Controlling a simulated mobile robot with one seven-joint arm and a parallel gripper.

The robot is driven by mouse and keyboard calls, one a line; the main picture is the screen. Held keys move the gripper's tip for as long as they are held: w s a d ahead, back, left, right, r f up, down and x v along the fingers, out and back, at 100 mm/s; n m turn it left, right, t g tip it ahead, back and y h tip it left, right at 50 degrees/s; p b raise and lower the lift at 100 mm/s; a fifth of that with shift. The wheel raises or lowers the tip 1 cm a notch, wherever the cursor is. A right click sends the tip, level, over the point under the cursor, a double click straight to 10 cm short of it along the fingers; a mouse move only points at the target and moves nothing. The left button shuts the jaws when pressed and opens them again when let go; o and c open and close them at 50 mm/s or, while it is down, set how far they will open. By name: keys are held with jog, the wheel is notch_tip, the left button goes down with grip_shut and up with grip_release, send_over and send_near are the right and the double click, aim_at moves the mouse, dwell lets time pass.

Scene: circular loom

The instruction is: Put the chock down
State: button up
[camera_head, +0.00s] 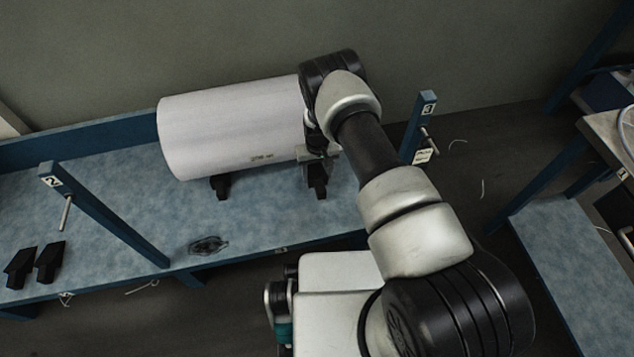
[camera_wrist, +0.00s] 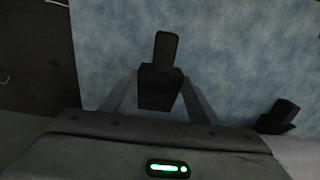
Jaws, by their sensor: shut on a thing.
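My gripper (camera_head: 318,165) is at the right end of the big pale roll (camera_head: 230,125), pointing down at the blue-grey bench top. It is shut on a black chock (camera_head: 318,187), which sits between the two fingers in the wrist view (camera_wrist: 160,88). The chock is upright, at or just above the bench surface; I cannot tell whether it touches. A second black chock (camera_head: 221,187) is under the front of the roll, toward its left end. It also shows at the right of the wrist view (camera_wrist: 280,116).
Two more black chocks (camera_head: 35,263) stand at the bench's left. A dark crumpled thing (camera_head: 208,245) lies near the front edge. Blue posts marked 2 (camera_head: 105,215) and 3 (camera_head: 417,127) flank the roll's section. Bare bench top (camera_head: 265,215) lies in front of the roll.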

aim_at(317, 175)
notch_tip(317, 175, down, 4)
jog(key=shift+w+f+b, duration=0.15)
jog(key=shift+f+b, duration=0.1)
jog(key=shift+b, duration=0.55)
jog(key=shift+w+a+f, duration=0.1)
jog(key=shift+w+f, duration=0.1)
jog(key=shift+f, duration=0.05)
jog(key=shift+r, duration=0.15)
jog(key=o, duration=1.3)
